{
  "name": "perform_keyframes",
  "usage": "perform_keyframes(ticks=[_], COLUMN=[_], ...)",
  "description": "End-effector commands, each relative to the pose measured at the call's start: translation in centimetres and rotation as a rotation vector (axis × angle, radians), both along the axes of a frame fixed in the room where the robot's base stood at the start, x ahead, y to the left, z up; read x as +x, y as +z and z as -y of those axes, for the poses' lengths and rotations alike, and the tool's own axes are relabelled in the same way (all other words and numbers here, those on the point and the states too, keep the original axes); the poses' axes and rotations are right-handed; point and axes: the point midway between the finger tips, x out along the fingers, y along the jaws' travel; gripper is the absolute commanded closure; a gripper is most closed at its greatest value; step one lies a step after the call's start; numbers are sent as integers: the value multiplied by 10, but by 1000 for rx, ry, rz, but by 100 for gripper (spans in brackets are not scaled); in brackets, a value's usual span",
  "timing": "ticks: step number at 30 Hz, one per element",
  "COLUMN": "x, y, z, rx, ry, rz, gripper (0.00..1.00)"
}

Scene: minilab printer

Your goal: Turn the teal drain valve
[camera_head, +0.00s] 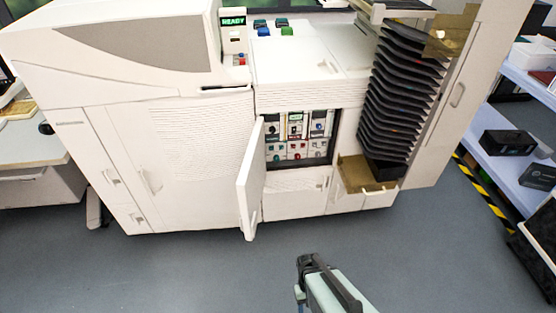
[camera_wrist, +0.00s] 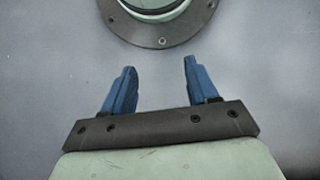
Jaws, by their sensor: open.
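The open compartment (camera_head: 299,138) in the front of the white printer holds a panel of small coloured knobs and modules. A row of small knobs (camera_head: 295,156) runs along its lower part, with red and bluish-green ones. They are too small to tell which one is the teal drain valve. In the wrist view my gripper (camera_wrist: 160,66) has its two blue fingers spread wide, with nothing between them. In the head view my arm's end is low in the picture, over the floor and well apart from the printer. The valve is not in the wrist view.
A white door (camera_head: 250,182) stands swung open at the compartment's left side. A stack of black trays (camera_head: 405,95) and a brown bin (camera_head: 366,174) stick out to its right. The grey floor (camera_head: 190,265) before the printer is clear. A shelf (camera_head: 508,152) stands at the right.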

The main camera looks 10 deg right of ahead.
Motion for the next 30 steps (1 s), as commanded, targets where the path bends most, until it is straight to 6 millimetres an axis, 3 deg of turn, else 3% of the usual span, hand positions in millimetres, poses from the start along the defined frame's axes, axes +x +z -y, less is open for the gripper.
perform_keyframes(ticks=[1, 8, 17, 20, 24, 30], x=[18, 84, 197, 241, 316, 411], y=[-8, -29, -60, -68, -73, -63], z=[-1, -7, -15, -18, -22, -26], rx=[0, 6, 16, 20, 29, 42], ry=[2, 8, 7, 2, -11, -39], rz=[13, 102, 374, 494, 710, 1041], gripper=[41, 41, 41, 41, 41, 41])
